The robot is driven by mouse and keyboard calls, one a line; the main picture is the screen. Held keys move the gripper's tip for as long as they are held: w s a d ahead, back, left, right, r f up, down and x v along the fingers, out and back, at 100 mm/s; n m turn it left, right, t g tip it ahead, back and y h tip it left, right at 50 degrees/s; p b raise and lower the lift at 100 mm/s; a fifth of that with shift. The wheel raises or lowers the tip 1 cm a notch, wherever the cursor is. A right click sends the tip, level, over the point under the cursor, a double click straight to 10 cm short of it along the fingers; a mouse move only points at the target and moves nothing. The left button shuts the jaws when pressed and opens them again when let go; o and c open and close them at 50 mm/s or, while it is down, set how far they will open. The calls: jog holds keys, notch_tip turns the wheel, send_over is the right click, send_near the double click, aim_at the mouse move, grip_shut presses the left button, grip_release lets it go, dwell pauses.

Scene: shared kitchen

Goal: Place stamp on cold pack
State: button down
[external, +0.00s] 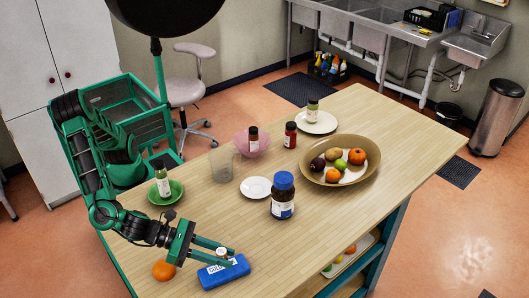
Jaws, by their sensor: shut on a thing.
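The stamp appears right over the cold pack's upper edge. I cannot tell whether its bottom touches the pack. The fingers hide part of the stamp.
An orange (163,270) lies left of the cold pack, under my arm. A blue-lidded jar (283,196), a white saucer (256,188), a green bowl with a bottle (174,197) and a fruit bowl (372,172) stand farther back. The wood right of the pack is clear.

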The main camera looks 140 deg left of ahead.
jog(key=shift+f, duration=1.85)
jog(key=c, duration=1.5)
grip_release()
jog(key=shift+o, duration=0.2)
